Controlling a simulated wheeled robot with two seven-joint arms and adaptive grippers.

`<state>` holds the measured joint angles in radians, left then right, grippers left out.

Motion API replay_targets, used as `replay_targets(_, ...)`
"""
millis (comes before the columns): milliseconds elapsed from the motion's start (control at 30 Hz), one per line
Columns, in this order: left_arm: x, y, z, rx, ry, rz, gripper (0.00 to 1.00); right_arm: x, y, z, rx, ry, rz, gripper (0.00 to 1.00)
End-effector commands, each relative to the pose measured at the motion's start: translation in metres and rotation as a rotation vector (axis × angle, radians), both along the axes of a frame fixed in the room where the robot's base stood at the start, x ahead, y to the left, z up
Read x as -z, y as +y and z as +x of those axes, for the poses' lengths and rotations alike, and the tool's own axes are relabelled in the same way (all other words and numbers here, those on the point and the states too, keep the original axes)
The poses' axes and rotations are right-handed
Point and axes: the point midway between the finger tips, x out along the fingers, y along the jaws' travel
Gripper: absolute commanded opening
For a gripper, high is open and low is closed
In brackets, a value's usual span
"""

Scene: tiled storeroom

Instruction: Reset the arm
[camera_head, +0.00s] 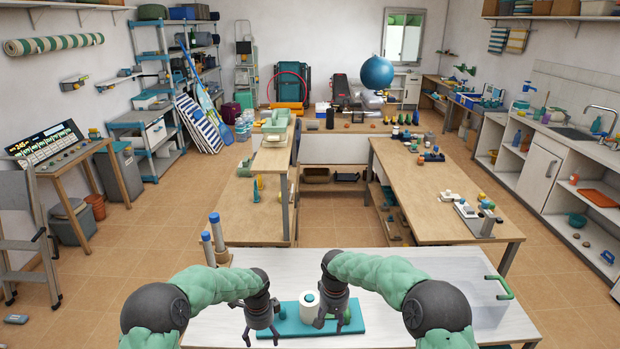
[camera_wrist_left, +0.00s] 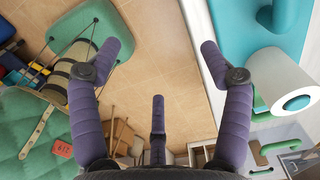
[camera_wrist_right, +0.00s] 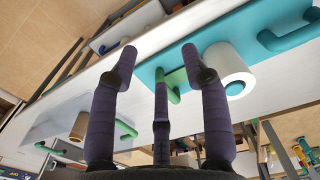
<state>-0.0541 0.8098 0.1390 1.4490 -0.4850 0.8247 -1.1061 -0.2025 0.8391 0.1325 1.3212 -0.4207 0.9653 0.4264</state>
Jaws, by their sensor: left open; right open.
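My left gripper (camera_head: 262,336) is open and empty at the left end of a teal board (camera_head: 290,328) on the white table. My right gripper (camera_head: 330,324) is open beside the white roll (camera_head: 310,312) on that board, with nothing seen between its fingers. In the left wrist view, the open fingers (camera_wrist_left: 150,62) spread over floor and table edge, with the white roll (camera_wrist_left: 280,80) to their right. In the right wrist view, the open fingers (camera_wrist_right: 158,52) show against the table and board, with the roll (camera_wrist_right: 232,65) to their right.
A clear box (camera_head: 487,305) with a green handle stands at the right of the white table (camera_head: 385,262). Blue-capped posts (camera_head: 216,232) stand at its back left. Wooden tables (camera_head: 425,205) lie beyond. The white table's back middle is bare.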

Motion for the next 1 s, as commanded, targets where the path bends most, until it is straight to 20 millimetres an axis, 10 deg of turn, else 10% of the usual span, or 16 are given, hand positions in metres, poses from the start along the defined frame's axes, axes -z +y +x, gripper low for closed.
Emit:
replay_targets(567, 0.069, -0.023, -0.057, -0.283, 0.047, -0.134, 0.79, 0.086, -0.001, -0.052, -0.014, 0.035, 0.13, 0.47)
replay_targets(1000, 0.158, -0.052, -0.196, -1.011, 0.192, -0.299, 0.79, 0.202, -0.009, -0.199, 0.093, 0.05, 0.329, 0.47)
